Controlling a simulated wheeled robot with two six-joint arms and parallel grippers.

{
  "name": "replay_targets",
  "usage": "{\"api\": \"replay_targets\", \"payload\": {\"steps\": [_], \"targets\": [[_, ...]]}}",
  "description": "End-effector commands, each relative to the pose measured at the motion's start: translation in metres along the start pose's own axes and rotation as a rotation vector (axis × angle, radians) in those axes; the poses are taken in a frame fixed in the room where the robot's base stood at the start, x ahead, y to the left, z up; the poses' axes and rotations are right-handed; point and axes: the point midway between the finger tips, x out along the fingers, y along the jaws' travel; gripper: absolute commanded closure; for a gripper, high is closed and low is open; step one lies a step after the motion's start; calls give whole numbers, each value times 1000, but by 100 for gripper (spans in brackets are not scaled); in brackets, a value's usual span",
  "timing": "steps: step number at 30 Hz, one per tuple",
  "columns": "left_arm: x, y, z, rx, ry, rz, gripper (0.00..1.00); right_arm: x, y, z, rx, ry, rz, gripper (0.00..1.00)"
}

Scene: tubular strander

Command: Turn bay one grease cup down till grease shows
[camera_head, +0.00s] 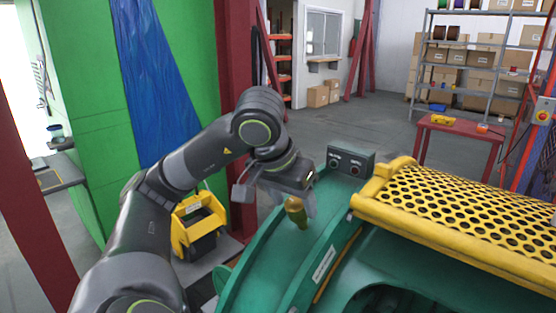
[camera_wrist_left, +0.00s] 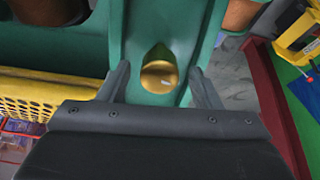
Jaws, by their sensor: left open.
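The brass grease cup (camera_head: 296,211) stands on the green machine frame (camera_head: 268,262) in the head view. In the left wrist view the round brass top of the grease cup (camera_wrist_left: 159,76) shows between the fingers. In the left wrist view my left gripper (camera_wrist_left: 160,88) is open, with one finger on each side of the cup and gaps between. No grease can be made out. My right gripper is not in view.
A yellow perforated guard (camera_head: 470,215) lies right of the cup. A grey box with two round knobs (camera_head: 350,161) stands behind it. A red table (camera_head: 462,131) stands farther back.

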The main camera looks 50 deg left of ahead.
Motion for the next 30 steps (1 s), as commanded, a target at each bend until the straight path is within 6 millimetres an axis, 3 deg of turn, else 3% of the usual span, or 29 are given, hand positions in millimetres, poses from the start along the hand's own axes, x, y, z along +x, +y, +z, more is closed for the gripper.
{"api": "replay_targets", "payload": {"steps": [9, 15, 21, 30], "targets": [[-84, 0, -3, -1, 8, -4, 41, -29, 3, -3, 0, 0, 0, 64], [-127, 0, -3, -2, 5, -3, 41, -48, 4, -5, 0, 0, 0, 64], [-149, 0, -1, -1, 2, -1, 41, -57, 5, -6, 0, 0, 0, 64], [-154, 0, 0, -1, 2, -1, 41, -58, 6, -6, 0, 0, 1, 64]]}}
